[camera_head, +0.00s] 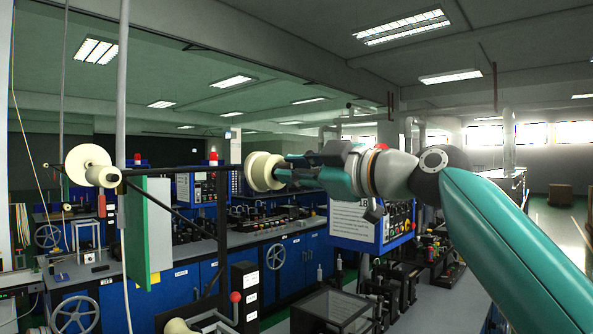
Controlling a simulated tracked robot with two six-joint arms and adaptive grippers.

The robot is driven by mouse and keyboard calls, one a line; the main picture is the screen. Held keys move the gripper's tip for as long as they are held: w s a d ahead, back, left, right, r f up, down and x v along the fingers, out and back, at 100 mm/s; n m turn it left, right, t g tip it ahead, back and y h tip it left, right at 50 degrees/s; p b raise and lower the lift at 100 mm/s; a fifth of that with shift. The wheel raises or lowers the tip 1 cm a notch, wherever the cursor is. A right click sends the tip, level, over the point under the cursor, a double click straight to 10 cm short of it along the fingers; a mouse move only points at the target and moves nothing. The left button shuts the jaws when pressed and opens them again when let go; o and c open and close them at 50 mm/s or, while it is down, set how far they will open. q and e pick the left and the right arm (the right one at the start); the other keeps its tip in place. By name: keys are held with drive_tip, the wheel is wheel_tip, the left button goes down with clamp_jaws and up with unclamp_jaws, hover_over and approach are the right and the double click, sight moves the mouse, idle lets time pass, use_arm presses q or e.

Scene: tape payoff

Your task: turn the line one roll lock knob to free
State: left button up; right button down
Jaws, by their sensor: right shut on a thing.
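A cream tape roll (261,171) sits at the right end of a dark horizontal bar. My right gripper (283,172) reaches it from the right, with its fingers closed at the roll's right-hand face. The lock knob is hidden between the fingers, so I cannot tell which way it points. A second cream roll (88,164) with a smaller hub is at the bar's left end. I cannot tell from the picture which roll is line one. My left gripper is not in view.
A dark upright post (222,225) carries the bar. A green-edged white panel (149,232) hangs below it. A blue control cabinet (346,222) stands behind and below my right wrist. Blue benches (290,262) run behind.

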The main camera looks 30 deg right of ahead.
drive_tip(key=c, duration=1)
unclamp_jaws()
drive_tip(key=shift+w+a+f, duration=0.1)
drive_tip(key=shift+c, duration=0.2)
drive_tip(key=v, duration=1.2)
drive_tip(key=shift+f, duration=0.1)
